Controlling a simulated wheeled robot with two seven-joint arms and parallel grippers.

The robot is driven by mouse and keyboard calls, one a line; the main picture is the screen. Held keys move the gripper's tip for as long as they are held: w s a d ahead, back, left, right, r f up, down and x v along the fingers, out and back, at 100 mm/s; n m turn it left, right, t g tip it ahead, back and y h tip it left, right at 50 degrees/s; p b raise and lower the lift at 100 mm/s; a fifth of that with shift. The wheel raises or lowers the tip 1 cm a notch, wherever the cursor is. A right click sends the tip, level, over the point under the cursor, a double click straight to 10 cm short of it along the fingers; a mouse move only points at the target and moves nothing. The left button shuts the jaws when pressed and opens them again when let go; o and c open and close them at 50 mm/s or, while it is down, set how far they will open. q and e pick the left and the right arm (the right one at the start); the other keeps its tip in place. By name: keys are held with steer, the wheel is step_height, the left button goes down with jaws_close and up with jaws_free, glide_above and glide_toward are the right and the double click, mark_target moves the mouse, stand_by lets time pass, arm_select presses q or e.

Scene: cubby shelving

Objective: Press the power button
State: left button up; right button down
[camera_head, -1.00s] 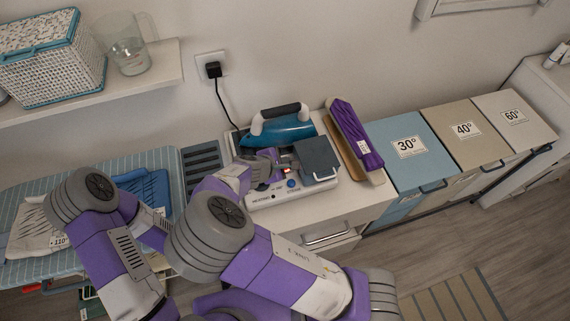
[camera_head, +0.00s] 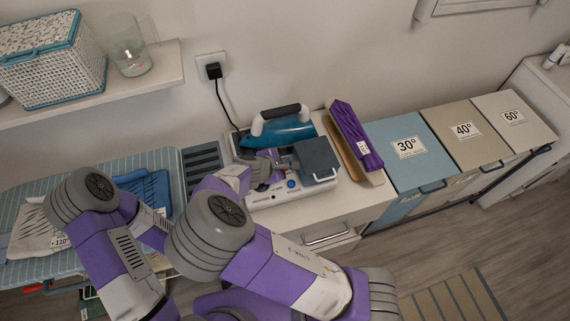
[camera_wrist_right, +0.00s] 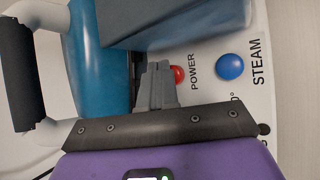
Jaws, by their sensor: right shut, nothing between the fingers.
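The steam station (camera_head: 262,201) stands on the white cabinet, with the teal iron (camera_head: 290,133) at its back and a dark grey tank (camera_head: 318,158) on its right. In the right wrist view, a red button (camera_wrist_right: 179,75) is marked POWER. A blue button (camera_wrist_right: 230,66), marked STEAM, lies to its right and also shows in the head view (camera_head: 291,183). My right gripper (camera_wrist_right: 158,72) is shut and empty, with its fingertips just left of the red button and partly covering it. I cannot tell whether they touch it. My left gripper is out of view.
A black plug (camera_head: 213,70) sits in the wall socket, its cord running down to the station. A purple ironing sleeve board (camera_head: 356,137) stands right of the station. Bins marked 30° (camera_head: 408,147), 40° and 60° are further right. An ironing board (camera_head: 30,195) is at left.

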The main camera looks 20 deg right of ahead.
steer(key=shift+r+p, duration=2.65)
steer(key=shift+r, duration=0.45)
steer(key=shift+f, duration=0.1)
steer(key=shift+s, duration=0.1)
